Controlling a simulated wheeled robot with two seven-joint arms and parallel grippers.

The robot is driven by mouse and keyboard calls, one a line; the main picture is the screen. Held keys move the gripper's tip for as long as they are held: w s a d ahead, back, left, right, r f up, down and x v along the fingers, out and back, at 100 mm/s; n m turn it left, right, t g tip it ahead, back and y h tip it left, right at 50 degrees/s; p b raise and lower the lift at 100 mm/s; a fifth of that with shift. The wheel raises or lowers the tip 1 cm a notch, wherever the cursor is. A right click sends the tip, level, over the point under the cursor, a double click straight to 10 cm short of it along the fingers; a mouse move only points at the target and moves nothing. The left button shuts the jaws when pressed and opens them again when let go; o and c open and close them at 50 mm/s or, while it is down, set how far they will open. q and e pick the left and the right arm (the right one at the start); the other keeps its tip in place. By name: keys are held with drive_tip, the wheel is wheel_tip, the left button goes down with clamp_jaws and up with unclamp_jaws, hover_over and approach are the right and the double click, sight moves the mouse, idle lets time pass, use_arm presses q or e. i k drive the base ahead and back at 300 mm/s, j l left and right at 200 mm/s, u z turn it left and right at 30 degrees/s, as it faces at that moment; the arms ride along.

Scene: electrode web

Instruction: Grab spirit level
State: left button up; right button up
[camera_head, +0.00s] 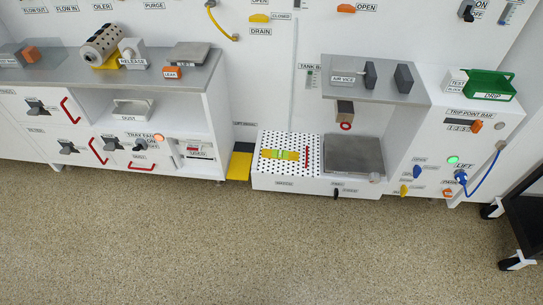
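A small yellow bar with a bright green middle, which looks like the spirit level (267,155), lies on a white perforated plate (300,168). The plate is the top of a low white box at the middle of the view. Neither of my grippers is in view, and nothing covers the yellow bar.
A grey square plate (354,155) sits right of the perforated plate, under a grey shelf (340,87). A yellow pedal (239,165) is to its left. A green drip tray (490,88) is at the right. The speckled floor (230,240) in front is clear.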

sight(270, 154)
drive_tip(key=i+l, duration=0.2)
drive_tip(key=i, duration=0.2)
drive_tip(key=i+l, duration=0.15)
drive_tip(key=i, duration=0.3)
drive_tip(key=i+l, duration=0.2)
drive_tip(key=i, duration=0.2)
drive_tip(key=i+l, duration=0.15)
drive_tip(key=i, duration=0.25)
drive_tip(key=l+z, duration=0.05)
